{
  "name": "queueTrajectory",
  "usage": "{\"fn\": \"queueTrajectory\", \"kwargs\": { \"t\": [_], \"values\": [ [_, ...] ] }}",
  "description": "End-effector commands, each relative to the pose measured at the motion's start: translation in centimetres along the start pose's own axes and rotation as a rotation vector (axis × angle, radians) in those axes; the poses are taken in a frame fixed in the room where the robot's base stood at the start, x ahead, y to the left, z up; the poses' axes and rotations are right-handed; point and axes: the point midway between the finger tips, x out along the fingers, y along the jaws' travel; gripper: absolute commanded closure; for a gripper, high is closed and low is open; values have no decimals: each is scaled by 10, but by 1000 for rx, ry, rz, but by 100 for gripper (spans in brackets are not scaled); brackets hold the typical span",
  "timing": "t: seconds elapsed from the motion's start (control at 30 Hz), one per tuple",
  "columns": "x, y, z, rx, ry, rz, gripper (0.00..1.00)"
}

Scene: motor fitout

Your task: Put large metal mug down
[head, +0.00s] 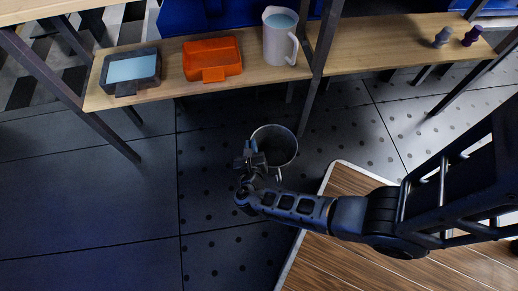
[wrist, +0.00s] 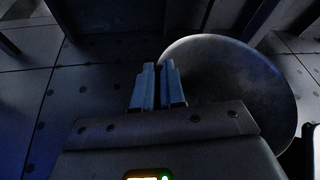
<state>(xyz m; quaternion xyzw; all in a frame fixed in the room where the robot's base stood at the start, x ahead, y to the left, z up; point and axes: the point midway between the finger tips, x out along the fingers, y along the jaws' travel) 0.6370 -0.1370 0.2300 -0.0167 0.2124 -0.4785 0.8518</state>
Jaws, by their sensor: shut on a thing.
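The large metal mug (head: 275,143) is in the middle of the head view, dark grey and seen from above into its open top. My gripper (head: 252,160) is at the mug's left side, shut on it, and holds it in the air in front of the shelf. In the wrist view the mug (wrist: 235,90) is a large dark round shape to the right of the fingers, and my gripper (wrist: 158,80) has its two fingers close together. The exact grip on the mug is too dark to make out.
A wooden shelf (head: 172,50) runs along the back. On it stand a dark tray with light blue content (head: 132,68), an orange container (head: 212,58) and a white pitcher (head: 280,38). Two small purple items (head: 472,36) stand at right. A wood-topped surface (head: 345,262) lies at front right.

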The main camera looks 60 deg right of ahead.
Motion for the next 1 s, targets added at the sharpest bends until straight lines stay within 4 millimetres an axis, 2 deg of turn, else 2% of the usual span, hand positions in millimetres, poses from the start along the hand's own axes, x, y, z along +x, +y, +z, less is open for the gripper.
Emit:
{"fn": "queueTrajectory", "kwargs": {
  "t": [0.03, 0.2, 0.47, 0.7, 1.0],
  "values": [
    [6, 4, -14, 0, -1, 0, 100],
    [15, 10, -37, -1, -1, 0, 100],
    [19, 14, -49, 0, -1, 0, 100],
    [29, 20, -76, -1, -1, 0, 100],
    [29, 21, -76, -1, -2, 0, 100]
  ]
}}
